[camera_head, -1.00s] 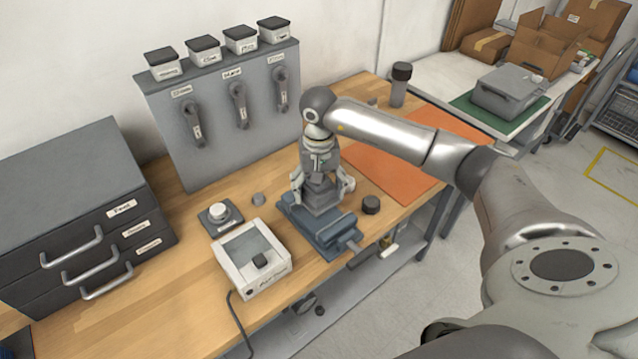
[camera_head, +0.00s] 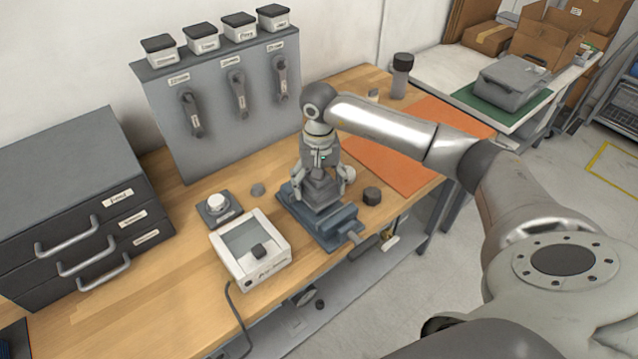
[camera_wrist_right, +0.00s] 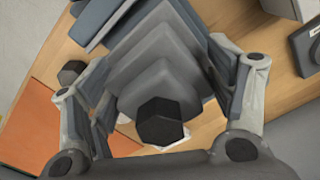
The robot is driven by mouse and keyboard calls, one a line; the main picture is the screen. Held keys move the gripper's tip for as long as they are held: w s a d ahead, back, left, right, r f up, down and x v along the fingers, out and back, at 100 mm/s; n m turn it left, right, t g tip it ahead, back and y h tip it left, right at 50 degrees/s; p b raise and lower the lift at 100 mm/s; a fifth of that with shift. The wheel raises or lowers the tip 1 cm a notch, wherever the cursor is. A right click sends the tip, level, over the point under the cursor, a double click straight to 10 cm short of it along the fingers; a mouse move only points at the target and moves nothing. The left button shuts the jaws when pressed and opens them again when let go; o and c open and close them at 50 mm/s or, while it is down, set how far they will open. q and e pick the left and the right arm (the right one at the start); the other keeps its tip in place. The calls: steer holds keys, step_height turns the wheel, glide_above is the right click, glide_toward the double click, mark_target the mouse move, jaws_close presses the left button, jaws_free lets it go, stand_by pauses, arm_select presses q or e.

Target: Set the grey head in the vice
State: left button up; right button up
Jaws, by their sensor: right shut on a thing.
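The grey head (camera_head: 321,188) is a stepped grey block. It sits at the blue vice (camera_head: 333,226) on the wooden bench, between the fingers of my right gripper (camera_head: 322,180). In the right wrist view the grey head (camera_wrist_right: 160,65) shows its stacked steps and a dark hexagonal end, with a finger on each side, and the blue vice (camera_wrist_right: 95,22) lies behind it. My right gripper is shut on the head from above. Whether the head rests fully on the vice's jaws is hidden. My left gripper is not in view.
A white box with a clear window (camera_head: 250,250) and a small device with a white knob (camera_head: 217,207) stand left of the vice. A dark round piece (camera_head: 372,195) lies right of it. An orange mat (camera_head: 400,160) covers the bench behind. Dark drawers (camera_head: 90,225) stand far left.

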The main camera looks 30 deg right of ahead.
steer(key=shift+b, duration=0.35)
stand_by(1.0)
steer(key=shift+f+b, duration=1.4)
steer(key=shift+b, duration=0.05)
stand_by(0.7)
steer(key=shift+s+f, duration=0.3)
steer(key=shift+f, duration=0.1)
stand_by(0.4)
steer(key=shift+s+f+b, duration=0.1)
steer(key=shift+f+b, duration=0.1)
steer(key=shift+b, duration=0.45)
steer(key=o, duration=1.5)
steer(key=shift+w+f, duration=0.15)
steer(key=shift+w, duration=0.15)
steer(key=shift+r, duration=0.25)
